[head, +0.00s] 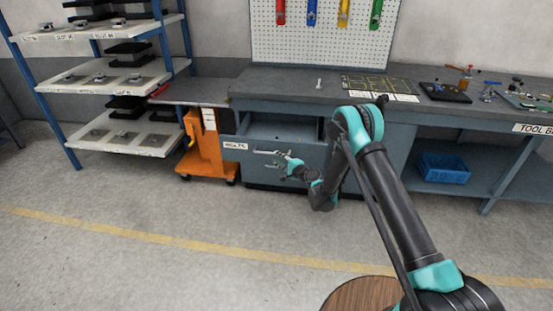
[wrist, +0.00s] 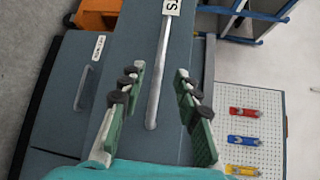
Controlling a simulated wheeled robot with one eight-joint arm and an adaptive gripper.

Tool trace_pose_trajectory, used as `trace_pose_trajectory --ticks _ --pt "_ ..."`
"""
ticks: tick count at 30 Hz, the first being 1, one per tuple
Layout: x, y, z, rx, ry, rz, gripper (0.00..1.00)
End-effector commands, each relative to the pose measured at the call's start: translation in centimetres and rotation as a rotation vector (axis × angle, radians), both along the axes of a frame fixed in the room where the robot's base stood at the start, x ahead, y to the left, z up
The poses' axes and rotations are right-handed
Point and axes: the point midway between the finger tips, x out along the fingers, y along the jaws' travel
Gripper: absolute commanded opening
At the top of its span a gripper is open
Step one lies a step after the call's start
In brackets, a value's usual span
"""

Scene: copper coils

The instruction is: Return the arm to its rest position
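My gripper (head: 274,160) is at the end of my extended arm (head: 385,195), low in front of the grey workbench (head: 285,85) in the head view. In the wrist view its two green fingers with dark pads stand apart (wrist: 160,70), and nothing is clamped between them. A long pale bar handle (wrist: 157,85) on a grey front shows between the fingers; whether it lies between or beyond them I cannot tell. The bench drawer (head: 282,132) under the top appears pulled out.
An orange cart (head: 207,150) stands left of the drawer, beside a blue-post shelf rack (head: 92,150). A blue crate (head: 443,167) sits on the bench's lower shelf. A pegboard (head: 320,45) with coloured tools hangs behind. The floor (head: 150,225) in front is clear.

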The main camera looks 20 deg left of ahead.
Motion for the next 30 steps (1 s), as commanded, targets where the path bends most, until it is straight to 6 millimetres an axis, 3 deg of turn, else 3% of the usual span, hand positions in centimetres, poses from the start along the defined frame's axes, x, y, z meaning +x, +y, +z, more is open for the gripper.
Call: trace_pose_trajectory --ticks 10,14,20,30 --pt "0.0 0.0 0.1 -0.001 -0.001 0.000 0.33" --pt "0.4 -0.8 1.2 -0.024 -0.015 0.002 0.33" --pt "1.4 -4.9 6.0 -0.146 -0.082 0.013 0.33" --pt "0.2 -14.9 13.7 -0.420 -0.188 0.047 0.33"
